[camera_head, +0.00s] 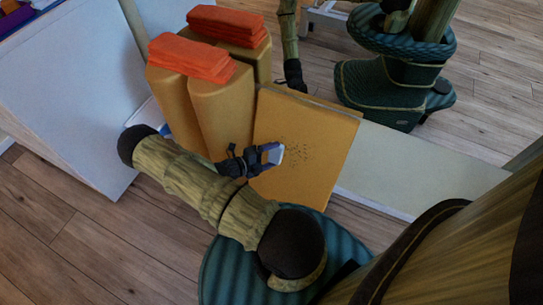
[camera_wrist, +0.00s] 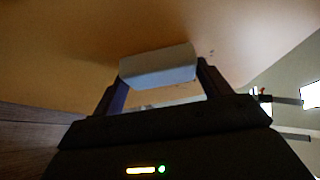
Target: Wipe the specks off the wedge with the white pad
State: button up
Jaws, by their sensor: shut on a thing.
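The wedge (camera_head: 325,133) is a yellow-orange sloped block in the middle of the head view, with a cluster of dark specks (camera_head: 296,151) on its face. The wedge's surface (camera_wrist: 80,50) fills the upper part of the wrist view, with a few small specks (camera_wrist: 211,52) right of the pad. My gripper (camera_head: 268,155) is shut on the white pad (camera_head: 276,154), at the left edge of the specks. In the wrist view the pad (camera_wrist: 158,68) sits between both fingertips, close to the wedge face. I cannot tell whether it touches. My gripper hides part of the wedge's left side.
Tan rolls (camera_head: 219,112) stand left of the wedge, with folded orange towels (camera_head: 190,58) on top. A white panel (camera_head: 70,90) is at the far left. A pale bench surface (camera_head: 415,170) extends right of the wedge.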

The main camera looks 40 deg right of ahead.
jog(key=shift+w+d+r+p, duration=0.1)
jog(key=shift+w+r+p, duration=0.05)
jog(key=shift+r+p, duration=0.7)
jog(key=shift+s+d+r+p, duration=0.1)
jog(key=shift+s+d+p, duration=0.15)
jog(key=shift+s, duration=0.2)
jog(key=shift+s+d+p, duration=0.15)
jog(key=shift+s+p, duration=0.3)
jog(key=shift+s, duration=0.15)
jog(key=shift+s+d+p, duration=0.15)
jog(key=shift+s+p, duration=0.3)
jog(key=shift+s, duration=0.2)
jog(key=shift+s+d, duration=0.1)
